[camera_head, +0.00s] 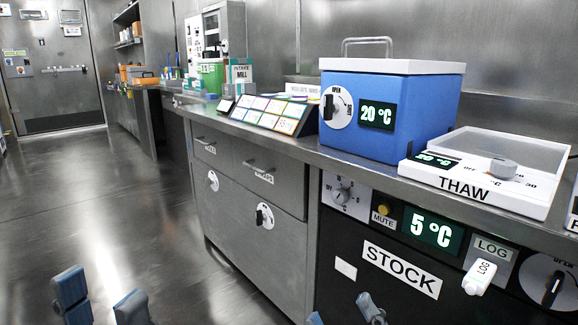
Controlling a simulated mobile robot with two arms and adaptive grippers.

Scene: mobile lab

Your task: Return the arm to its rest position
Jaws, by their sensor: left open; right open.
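My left gripper (101,300) shows at the bottom left edge, over the metal floor. Its two blue-grey fingertips stand apart with nothing between them. My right gripper (343,314) shows at the bottom edge, in front of the black STOCK unit (345,270). Its fingertips are also apart and no object shows between them. Only the fingertips of each gripper are in view. The rest of both arms is below the picture.
A steel counter (340,158) runs along the right. A blue box (420,108) reading 20 °C and a white THAW unit (480,190) stand on it. Drawers (250,165) are closed below. The floor (80,200) at left is clear toward a door (50,80).

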